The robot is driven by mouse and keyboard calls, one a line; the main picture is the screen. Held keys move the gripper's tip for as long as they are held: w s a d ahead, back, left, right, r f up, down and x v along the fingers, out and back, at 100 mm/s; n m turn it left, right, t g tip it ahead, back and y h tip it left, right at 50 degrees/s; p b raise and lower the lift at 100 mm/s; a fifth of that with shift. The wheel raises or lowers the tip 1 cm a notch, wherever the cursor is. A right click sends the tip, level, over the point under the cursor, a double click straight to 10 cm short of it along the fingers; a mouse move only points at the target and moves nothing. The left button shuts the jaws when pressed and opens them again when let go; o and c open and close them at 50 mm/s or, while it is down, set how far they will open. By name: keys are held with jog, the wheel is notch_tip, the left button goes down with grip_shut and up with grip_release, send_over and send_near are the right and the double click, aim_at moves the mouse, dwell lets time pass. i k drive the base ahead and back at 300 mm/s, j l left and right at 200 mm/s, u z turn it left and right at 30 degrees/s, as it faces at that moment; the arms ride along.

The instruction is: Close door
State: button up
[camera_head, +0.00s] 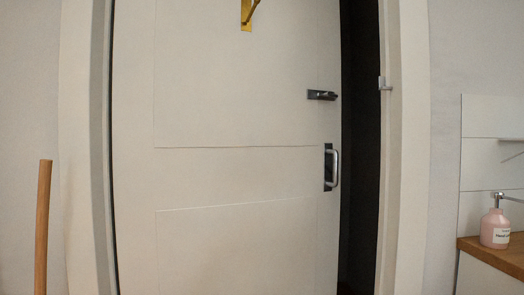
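A white panelled door (235,175) fills the middle of the head view. It stands slightly open, with a dark gap (361,150) between its right edge and the right side of the frame. A pale D-shaped handle (335,168) on a dark plate sits near the door's right edge. Above it is a dark latch (321,95). A gold fitting (247,14) is at the top of the door, cut by the picture's upper edge. My gripper is not in view.
The white door frame (412,150) carries a small metal catch (385,84). A wooden pole (43,225) stands at the left. At the right, a pink soap bottle (495,228) stands on a wooden counter (498,254). No object shows in front of the door.

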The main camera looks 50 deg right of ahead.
aim_at(227, 151)
jog(key=z, duration=1.55)
